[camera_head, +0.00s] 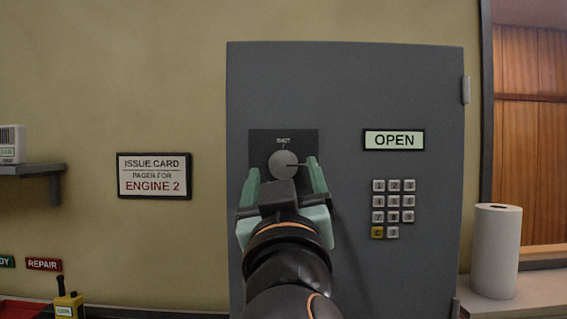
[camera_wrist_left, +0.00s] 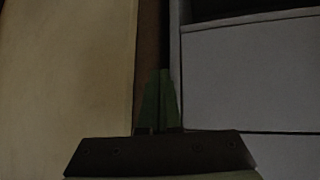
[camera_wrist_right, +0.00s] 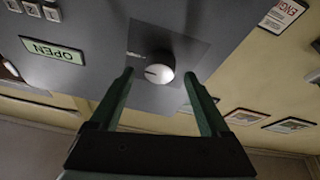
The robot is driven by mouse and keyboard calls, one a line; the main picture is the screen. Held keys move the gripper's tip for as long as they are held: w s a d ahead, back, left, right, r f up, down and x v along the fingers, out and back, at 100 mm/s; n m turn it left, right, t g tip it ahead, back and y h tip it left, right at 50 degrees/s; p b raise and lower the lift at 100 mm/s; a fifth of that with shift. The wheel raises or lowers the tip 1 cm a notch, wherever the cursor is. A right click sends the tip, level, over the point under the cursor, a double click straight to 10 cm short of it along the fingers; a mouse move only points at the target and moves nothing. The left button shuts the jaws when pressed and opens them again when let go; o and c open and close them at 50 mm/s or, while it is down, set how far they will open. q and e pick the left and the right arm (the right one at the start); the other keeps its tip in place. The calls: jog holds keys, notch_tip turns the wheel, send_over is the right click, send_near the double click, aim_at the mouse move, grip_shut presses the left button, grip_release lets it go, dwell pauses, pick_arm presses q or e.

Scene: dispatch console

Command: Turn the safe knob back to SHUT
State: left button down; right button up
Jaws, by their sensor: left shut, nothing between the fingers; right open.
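The safe (camera_head: 345,80) is a grey door on the wall, with a round light-grey knob (camera_head: 284,164) on a dark plate. The plate has a small label above the knob that reads roughly SHUT. The line on the knob points to the right in the head view. A display (camera_head: 394,140) reads OPEN. My right gripper (camera_head: 284,172) is open in front of the knob, its green fingers to either side. In the right wrist view the knob (camera_wrist_right: 159,68) shows beyond and between the fingertips, apart from them. My left gripper (camera_wrist_left: 159,75) is shut and empty, seen only in its wrist view.
A keypad (camera_head: 392,208) is on the safe door, right of the knob. A paper roll (camera_head: 496,250) stands on a counter at the right. A sign (camera_head: 154,175) hangs on the wall at left. A yellow pager (camera_head: 68,303) stands low at the left.

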jog(key=shift+w+r, duration=0.25)
jog(key=shift+w, duration=0.35)
grip_shut()
dwell(0.3)
